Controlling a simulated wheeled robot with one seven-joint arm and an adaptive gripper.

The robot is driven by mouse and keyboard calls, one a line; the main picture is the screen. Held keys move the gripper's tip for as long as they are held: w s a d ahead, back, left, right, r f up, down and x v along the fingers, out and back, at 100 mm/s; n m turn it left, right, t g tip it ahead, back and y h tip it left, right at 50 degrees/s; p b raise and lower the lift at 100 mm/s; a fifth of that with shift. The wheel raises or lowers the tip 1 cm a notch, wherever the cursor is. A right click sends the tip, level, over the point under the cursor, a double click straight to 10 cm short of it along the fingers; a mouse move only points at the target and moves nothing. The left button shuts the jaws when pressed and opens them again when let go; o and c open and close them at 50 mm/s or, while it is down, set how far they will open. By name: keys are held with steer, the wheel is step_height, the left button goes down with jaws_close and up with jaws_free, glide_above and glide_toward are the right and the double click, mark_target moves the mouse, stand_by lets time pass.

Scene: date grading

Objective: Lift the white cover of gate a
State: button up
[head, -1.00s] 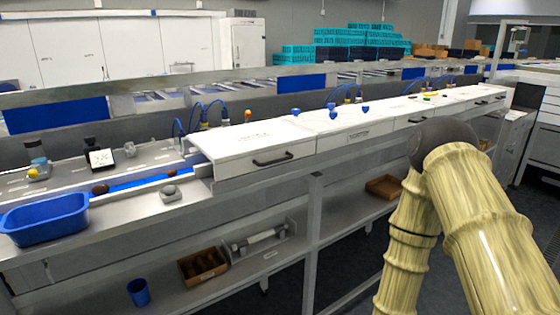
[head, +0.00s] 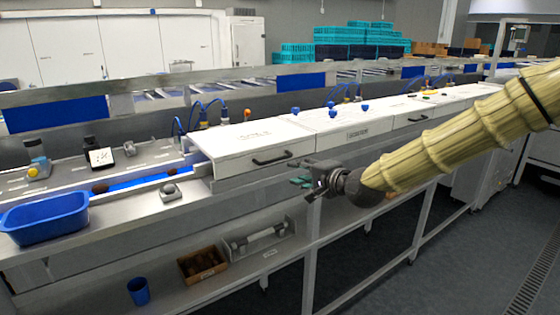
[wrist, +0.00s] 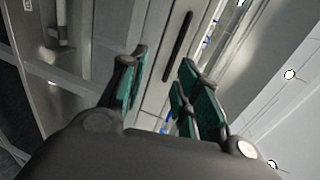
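A row of white covers runs along the line in the head view. The nearest cover (head: 245,139) has a dark bar handle (head: 272,159) on its front face; lettering on its top is too small to read, so I cannot tell whether it is gate a. My gripper (head: 306,182) is in front of the line, right of and a little below that handle, apart from it. In the wrist view, my gripper (wrist: 160,88) has its green-padded fingers spread with nothing between them. A dark handle (wrist: 178,46) on a pale front shows beyond the fingertips.
Small blue knobs (head: 333,113) stand on the covers. A brown box (head: 203,263) and blue cup (head: 138,291) are on the lower shelf. The aisle floor is clear.

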mark_target(281, 159)
steer(key=w+a+p, duration=0.1)
steer(key=w, duration=0.2)
steer(key=w+a+p, duration=0.1)
steer(key=w+a, duration=0.1)
steer(key=w, duration=0.1)
steer(key=w+a+p, duration=0.2)
steer(key=w, duration=0.1)
steer(key=shift+w+a, duration=0.25)
steer(key=shift+f, duration=0.1)
jaws_close()
